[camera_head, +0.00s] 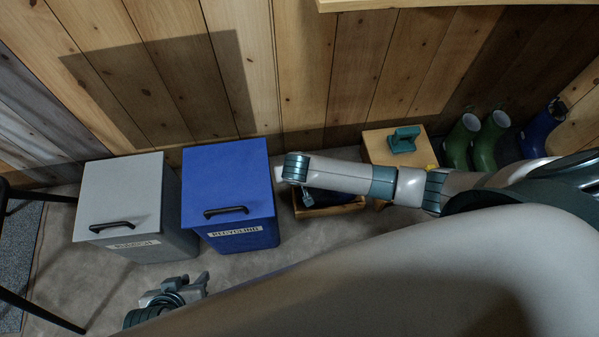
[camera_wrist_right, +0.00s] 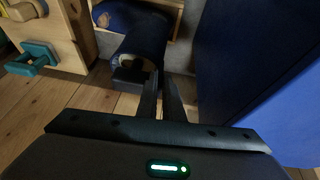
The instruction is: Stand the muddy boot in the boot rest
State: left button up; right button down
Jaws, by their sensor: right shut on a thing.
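A dark blue boot (camera_wrist_right: 148,38) shows in the right wrist view, its brown-marked, open end towards my gripper. My right gripper (camera_wrist_right: 160,88) is shut on it, with its narrow fingers at the boot's near edge. A low wooden box (camera_head: 340,208), which looks like the boot rest, lies under my right wrist in the head view. Its wooden edge shows in the wrist view (camera_wrist_right: 180,20), with blue between its sides. Whether the boot stands firmly in it cannot be told. My left gripper (camera_head: 178,288) is low at the left, apart from everything; its fingertips are unclear.
A blue recycling bin (camera_head: 228,190) stands close left of the box, with a grey bin (camera_head: 125,200) beyond it. A wooden stand with a teal piece (camera_head: 403,139) is right. Green boots (camera_head: 487,142) and another blue boot (camera_head: 540,130) line the wall.

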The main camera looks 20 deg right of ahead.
pick_arm(q)
jog(key=shift+f, duration=0.2)
pick_arm(e)
jog(key=shift+f, duration=0.4)
jog(key=c, duration=1.8)
grip_release()
jog(key=shift+f, duration=0.15)
jog(key=shift+d, duration=0.1)
